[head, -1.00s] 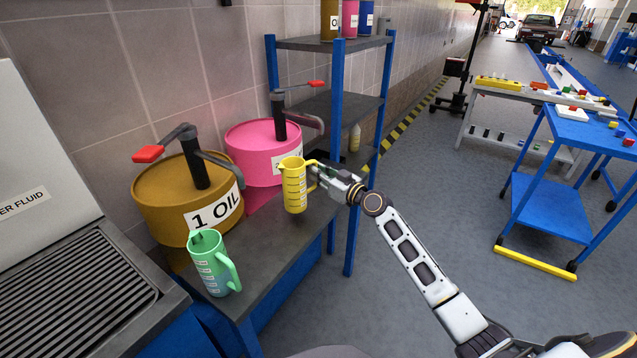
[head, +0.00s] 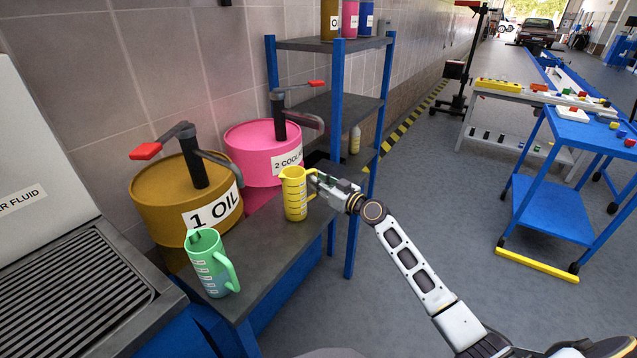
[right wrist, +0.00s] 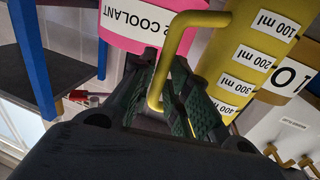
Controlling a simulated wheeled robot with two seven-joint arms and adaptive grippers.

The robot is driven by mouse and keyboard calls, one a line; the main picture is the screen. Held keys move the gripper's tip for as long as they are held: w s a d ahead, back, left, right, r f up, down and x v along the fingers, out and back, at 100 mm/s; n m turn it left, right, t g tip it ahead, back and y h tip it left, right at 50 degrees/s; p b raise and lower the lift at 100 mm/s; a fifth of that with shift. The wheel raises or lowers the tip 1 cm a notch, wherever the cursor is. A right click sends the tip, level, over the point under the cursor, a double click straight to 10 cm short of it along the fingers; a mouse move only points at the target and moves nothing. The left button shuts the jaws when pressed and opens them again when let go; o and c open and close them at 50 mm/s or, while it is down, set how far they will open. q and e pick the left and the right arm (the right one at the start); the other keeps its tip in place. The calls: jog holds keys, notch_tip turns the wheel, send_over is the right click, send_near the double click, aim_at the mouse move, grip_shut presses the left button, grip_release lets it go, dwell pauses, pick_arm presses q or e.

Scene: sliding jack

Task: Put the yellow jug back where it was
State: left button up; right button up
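The yellow jug (head: 295,197) is upright at the bench's right part, in front of the pink drum, with its handle toward my right gripper. Its base appears to be at the bench top. My right gripper (head: 322,181) has its fingers around the jug's handle. In the right wrist view the yellow jug (right wrist: 236,62) is at the upper right, and the handle passes between the green finger pads of my right gripper (right wrist: 163,72), which look closed on it. My left gripper is not in view.
A green jug (head: 211,264) stands at the bench's (head: 262,247) near left, by the brown oil drum (head: 180,205). The pink coolant drum (head: 262,150) is behind the yellow jug. A blue-post shelf (head: 338,110) rises at the bench's right end. A blue cart (head: 553,205) stands farther right.

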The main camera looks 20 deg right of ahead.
jog(key=shift+o, duration=1)
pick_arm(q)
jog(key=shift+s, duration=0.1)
pick_arm(e)
jog(key=shift+r, duration=0.1)
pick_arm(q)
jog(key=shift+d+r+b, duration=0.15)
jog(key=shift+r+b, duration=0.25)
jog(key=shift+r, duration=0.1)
pick_arm(e)
jog(key=v, duration=1.2)
jog(key=shift+d, duration=0.1)
